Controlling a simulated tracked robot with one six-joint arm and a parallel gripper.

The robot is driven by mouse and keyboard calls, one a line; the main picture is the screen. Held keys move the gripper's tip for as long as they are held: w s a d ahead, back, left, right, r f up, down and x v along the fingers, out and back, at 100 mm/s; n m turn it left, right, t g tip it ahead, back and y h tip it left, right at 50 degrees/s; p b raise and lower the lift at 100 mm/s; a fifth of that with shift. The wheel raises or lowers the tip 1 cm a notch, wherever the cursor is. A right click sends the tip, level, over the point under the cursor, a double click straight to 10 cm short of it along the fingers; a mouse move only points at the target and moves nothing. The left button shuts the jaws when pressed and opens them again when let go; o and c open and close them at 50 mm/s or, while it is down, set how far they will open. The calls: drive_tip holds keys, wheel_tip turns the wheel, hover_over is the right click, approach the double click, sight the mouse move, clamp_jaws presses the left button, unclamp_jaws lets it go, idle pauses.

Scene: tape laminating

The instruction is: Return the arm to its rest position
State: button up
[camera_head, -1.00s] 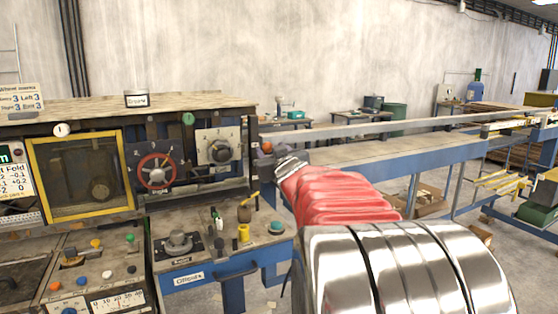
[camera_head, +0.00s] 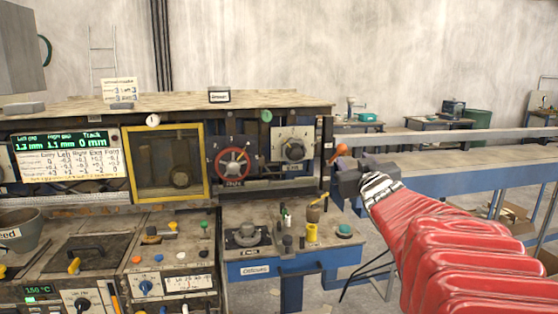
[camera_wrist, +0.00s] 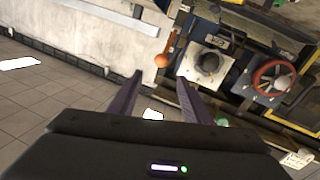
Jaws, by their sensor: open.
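My arm, in a red ribbed sleeve, reaches in from the lower right of the head view. My gripper (camera_head: 352,178) is at its end, in front of the machine's right end, near the orange knob (camera_head: 341,149). In the wrist view my gripper (camera_wrist: 160,88) shows two dark fingers set well apart with nothing between them. The orange knob (camera_wrist: 161,60) shows just beyond the fingertips; I cannot tell whether anything touches it.
The machine has a red handwheel (camera_head: 233,162), a grey dial (camera_head: 294,149) and a yellow-framed window (camera_head: 168,163). A blue-sided conveyor (camera_head: 450,185) runs right. Grey floor is open below.

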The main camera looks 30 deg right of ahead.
idle(0.3)
drive_tip(key=s+a+f+m+g, duration=0.1)
drive_tip(key=s+f+g, duration=0.3)
drive_tip(key=f, duration=0.4)
drive_tip(key=s+a+f+m+g, duration=0.1)
drive_tip(key=s+f+g, duration=0.2)
drive_tip(key=s+f, duration=0.35)
drive_tip(key=s+a+f+n+g+y, duration=0.1)
drive_tip(key=s+a+f+y, duration=0.1)
drive_tip(key=a, duration=0.9)
drive_tip(key=s+a+f+n+g+y, duration=0.1)
drive_tip(key=s+a+f+n+y, duration=0.1)
drive_tip(key=a, duration=0.9)
drive_tip(key=s+a+f+n+g+y, duration=0.1)
drive_tip(key=s+a+f+y, duration=0.3)
drive_tip(key=a, duration=0.8)
drive_tip(key=shift+s+f+n, duration=0.7)
drive_tip(key=shift+s+f, duration=0.25)
drive_tip(key=shift+s, duration=0.8)
